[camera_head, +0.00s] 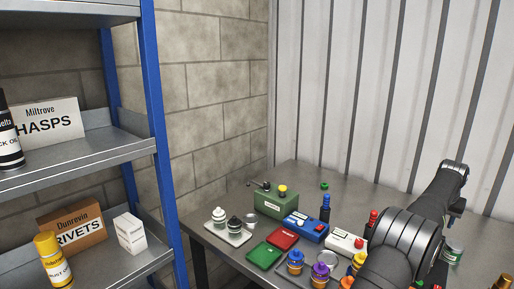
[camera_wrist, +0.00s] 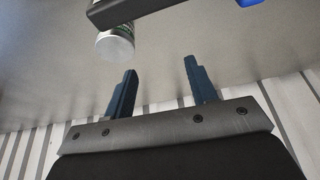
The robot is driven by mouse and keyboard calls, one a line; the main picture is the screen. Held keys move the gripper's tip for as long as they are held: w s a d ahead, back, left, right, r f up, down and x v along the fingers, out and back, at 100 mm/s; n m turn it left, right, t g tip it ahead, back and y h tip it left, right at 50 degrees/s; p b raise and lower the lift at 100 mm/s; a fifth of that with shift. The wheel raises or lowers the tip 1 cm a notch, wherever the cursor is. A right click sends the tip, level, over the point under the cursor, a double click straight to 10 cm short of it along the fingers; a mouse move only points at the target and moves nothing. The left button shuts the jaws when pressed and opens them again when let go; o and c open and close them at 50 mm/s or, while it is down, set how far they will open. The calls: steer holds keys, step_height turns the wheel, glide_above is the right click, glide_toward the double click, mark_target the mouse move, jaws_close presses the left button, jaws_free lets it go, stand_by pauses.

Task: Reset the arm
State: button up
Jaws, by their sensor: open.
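My arm (camera_head: 405,240) reaches over the right part of the grey table (camera_head: 340,190) in the head view. My gripper is not clearly visible there. In the wrist view my gripper (camera_wrist: 160,65) shows two dark blue fingers spread apart. Nothing is between them, so it is open and empty. Beyond the fingers, a can with a pale end (camera_wrist: 115,46) shows at the upper left, apart from them. A dark bar (camera_wrist: 150,8) partly covers it.
On the table are a green box (camera_head: 277,202), a blue box (camera_head: 306,226), a white box (camera_head: 345,242), a red tray (camera_head: 283,239), a green tray (camera_head: 263,254) and several small bottles. A can (camera_head: 453,252) stands right of my arm. A blue-post shelf (camera_head: 155,120) is left; a corrugated wall (camera_head: 380,90) is behind.

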steer(key=s+d+m, duration=0.1)
steer(key=s+d, duration=0.7)
steer(key=s, duration=0.5)
step_height(320, 180, down, 10)
steer(key=shift+d+f, duration=0.1)
steer(key=v, duration=0.2)
steer(key=shift+s+r, duration=0.1)
steer(key=shift+r, duration=0.25)
steer(key=shift+v, duration=1)
steer(key=shift+s+f, duration=0.1)
steer(key=x, duration=0.4)
step_height(320, 180, up, 10)
steer(key=f, duration=0.1)
steer(key=w+a, duration=0.2)
steer(key=w, duration=0.3)
steer(key=shift+w+a+r, duration=0.2)
steer(key=shift+a+r, duration=0.1)
steer(key=shift+a, duration=0.05)
